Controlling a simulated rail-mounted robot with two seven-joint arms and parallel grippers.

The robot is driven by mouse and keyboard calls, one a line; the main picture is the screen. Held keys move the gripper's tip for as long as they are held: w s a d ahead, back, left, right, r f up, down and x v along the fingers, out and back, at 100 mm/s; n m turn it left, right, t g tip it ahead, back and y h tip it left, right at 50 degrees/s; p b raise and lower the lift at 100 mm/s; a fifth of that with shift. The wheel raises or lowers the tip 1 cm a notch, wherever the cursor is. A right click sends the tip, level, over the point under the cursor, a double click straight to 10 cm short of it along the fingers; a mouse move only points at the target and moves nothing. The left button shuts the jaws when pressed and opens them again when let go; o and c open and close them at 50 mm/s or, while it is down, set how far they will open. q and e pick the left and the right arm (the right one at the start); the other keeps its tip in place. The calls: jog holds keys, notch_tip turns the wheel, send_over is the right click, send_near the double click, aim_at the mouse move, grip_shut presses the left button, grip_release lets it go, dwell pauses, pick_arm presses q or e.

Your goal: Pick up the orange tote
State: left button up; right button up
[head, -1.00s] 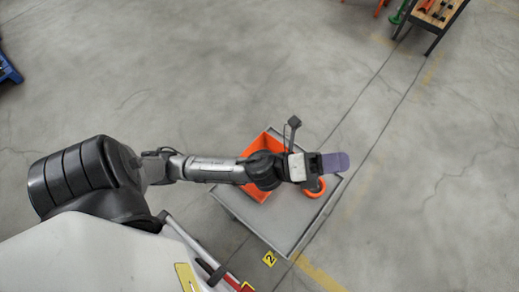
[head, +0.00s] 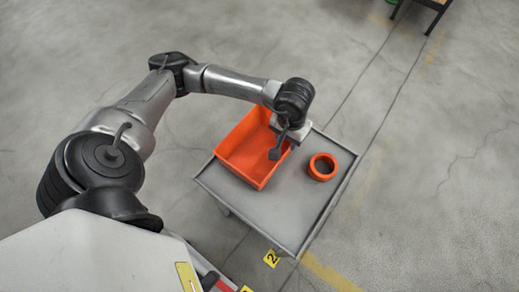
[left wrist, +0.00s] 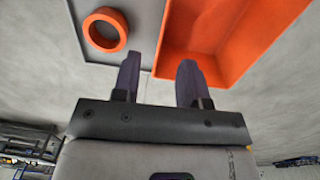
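The orange tote (head: 240,158) is an open, empty-looking box on the left part of a grey cart top. The tote also shows at upper right in the left wrist view (left wrist: 200,62). In that view my left gripper (left wrist: 160,58) is open, its two dark fingers apart with nothing held. One tote wall appears between the fingers; I cannot tell whether they touch it. My right gripper is not in view.
The grey cart (head: 285,225) has a raised rim. An orange ring (head: 322,167) lies on it, right of the tote; it also shows in the left wrist view (left wrist: 105,29). A yellow marker numbered 2 (head: 271,258) is at the cart's near side. Open floor surrounds the cart.

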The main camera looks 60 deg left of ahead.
aim_at(283, 157)
pick_arm(q)
jog(key=f, duration=0.5)
jog(key=f+b, duration=0.1)
jog(key=f, duration=0.1)
jog(key=shift+a+f, duration=0.35)
jog(key=shift+a, duration=0.05)
jog(key=shift+f, duration=1)
notch_tip(283, 157, down, 4)
jog(key=shift+d+f+b, duration=0.1)
jog(key=shift+b, duration=0.4)
jog(key=c, duration=0.5)
grip_shut()
